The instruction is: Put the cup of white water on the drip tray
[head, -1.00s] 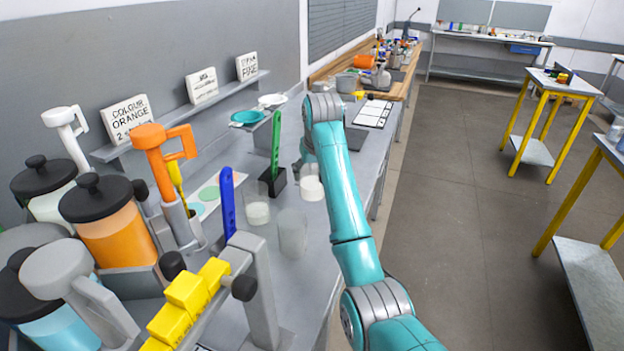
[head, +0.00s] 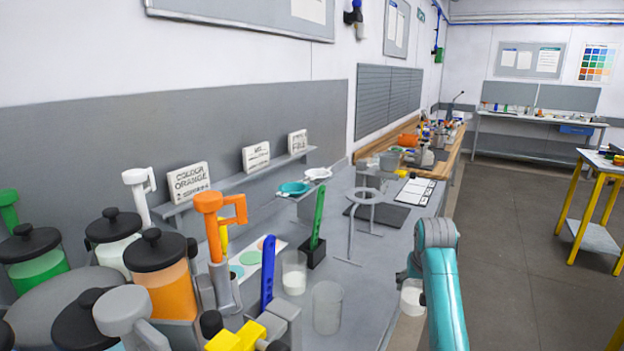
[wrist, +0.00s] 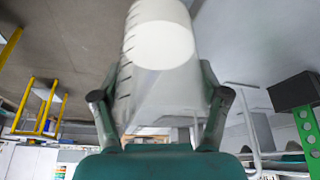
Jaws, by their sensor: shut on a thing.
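In the wrist view, my gripper (wrist: 160,97) is shut around a clear graduated cup (wrist: 150,85) with white liquid (wrist: 160,45) in it. In the head view the held cup (head: 412,298) shows at the right edge of the bench, beside my teal arm, which hides the gripper's fingers. A dark flat mat (head: 392,217) lies on the bench under a grey ring stand (head: 352,225). I cannot tell which piece is the drip tray.
Another clear cup with white contents (head: 294,284) and an empty clear cup (head: 327,310) stand on the bench. A green upright tool in a black block (head: 313,253) stands near them. Lidded jars, one orange (head: 168,290), crowd the left.

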